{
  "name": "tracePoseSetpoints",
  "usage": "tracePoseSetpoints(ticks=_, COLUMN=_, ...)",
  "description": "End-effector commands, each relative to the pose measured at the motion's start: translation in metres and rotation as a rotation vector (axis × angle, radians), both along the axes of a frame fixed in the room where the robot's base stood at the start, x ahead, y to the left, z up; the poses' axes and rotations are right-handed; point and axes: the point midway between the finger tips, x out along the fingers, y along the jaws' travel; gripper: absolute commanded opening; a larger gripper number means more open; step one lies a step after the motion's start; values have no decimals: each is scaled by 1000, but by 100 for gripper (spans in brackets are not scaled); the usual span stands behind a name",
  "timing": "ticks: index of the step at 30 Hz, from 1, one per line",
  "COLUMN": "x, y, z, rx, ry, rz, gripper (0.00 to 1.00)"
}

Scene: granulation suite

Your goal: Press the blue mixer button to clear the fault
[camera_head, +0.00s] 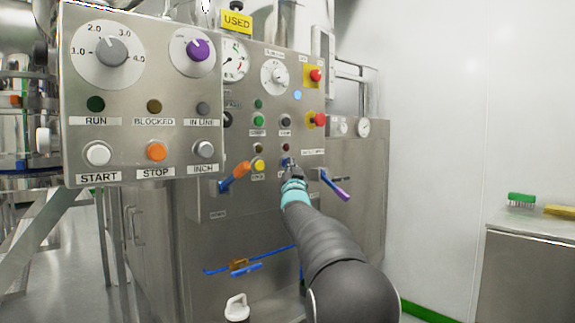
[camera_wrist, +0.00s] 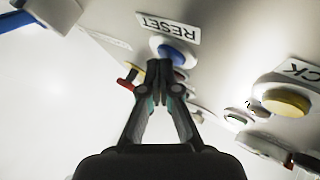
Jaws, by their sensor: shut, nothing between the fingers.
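The blue button (camera_wrist: 176,52) sits in a pale round collar beside a RESET label, upside down in the wrist view. In the head view a small blue patch of it (camera_head: 285,161) shows on the lower part of the steel panel, mostly hidden by my gripper (camera_head: 291,168). My gripper (camera_wrist: 159,68) is shut and empty. Its fingertips are right at the blue button and overlap its edge in the wrist view. I cannot tell whether they touch it or whether it is pushed in.
A yellow button (camera_head: 258,165) is close on the left, with an orange-handled lever (camera_head: 240,171) beyond it. A purple-tipped lever (camera_head: 335,186) is close on the right. Red knobs (camera_head: 319,119) sit higher up. A nearer control box (camera_head: 140,120) covers the left.

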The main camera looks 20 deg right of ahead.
Motion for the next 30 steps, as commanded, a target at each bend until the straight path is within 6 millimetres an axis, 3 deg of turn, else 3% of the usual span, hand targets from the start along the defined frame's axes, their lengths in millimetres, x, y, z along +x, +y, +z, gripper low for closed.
tracePoseSetpoints(ticks=30, x=-21, y=-8, z=-3, rx=0, ry=0, rz=0, gripper=0)
